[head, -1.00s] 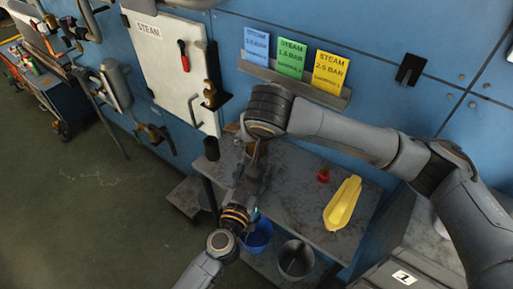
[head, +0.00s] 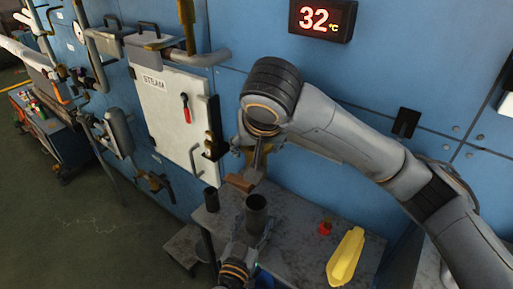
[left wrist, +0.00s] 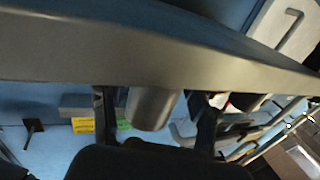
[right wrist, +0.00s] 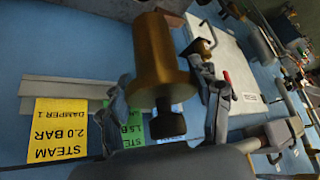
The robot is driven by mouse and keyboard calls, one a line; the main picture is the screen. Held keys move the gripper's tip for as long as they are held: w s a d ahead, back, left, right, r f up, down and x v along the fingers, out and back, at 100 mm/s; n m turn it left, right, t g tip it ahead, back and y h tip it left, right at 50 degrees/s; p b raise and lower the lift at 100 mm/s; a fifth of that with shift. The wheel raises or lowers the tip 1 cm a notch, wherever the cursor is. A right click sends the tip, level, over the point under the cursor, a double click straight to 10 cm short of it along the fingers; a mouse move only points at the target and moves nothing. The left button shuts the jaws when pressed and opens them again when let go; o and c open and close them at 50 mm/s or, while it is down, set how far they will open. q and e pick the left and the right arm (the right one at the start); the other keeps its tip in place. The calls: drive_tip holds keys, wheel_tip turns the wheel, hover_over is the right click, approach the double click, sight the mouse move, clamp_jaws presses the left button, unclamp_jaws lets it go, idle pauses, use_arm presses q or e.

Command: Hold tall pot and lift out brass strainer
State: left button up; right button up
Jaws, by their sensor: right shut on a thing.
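The tall pot (head: 257,218) is a dark grey cylinder, upright over the grey table, its mouth visible. My left gripper (head: 247,243) is at the pot, partly hidden by it and by my wrist. In the left wrist view the pot (left wrist: 151,108) sits between the two fingers (left wrist: 158,112); I cannot tell whether both press on it. My right gripper (head: 258,168) is above the pot. In the right wrist view the gripper (right wrist: 172,110) is shut on the black knob of the brass strainer (right wrist: 163,55). In the head view the gripper mostly hides the strainer.
A yellow object (head: 346,258) and a small red item (head: 325,228) lie on the table (head: 300,222). A brown block (head: 238,183) and a black cylinder (head: 211,200) are near its back left. The blue wall with a white STEAM panel (head: 165,110) stands close behind.

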use_arm(q)
drive_tip(key=shift+o, duration=1.2)
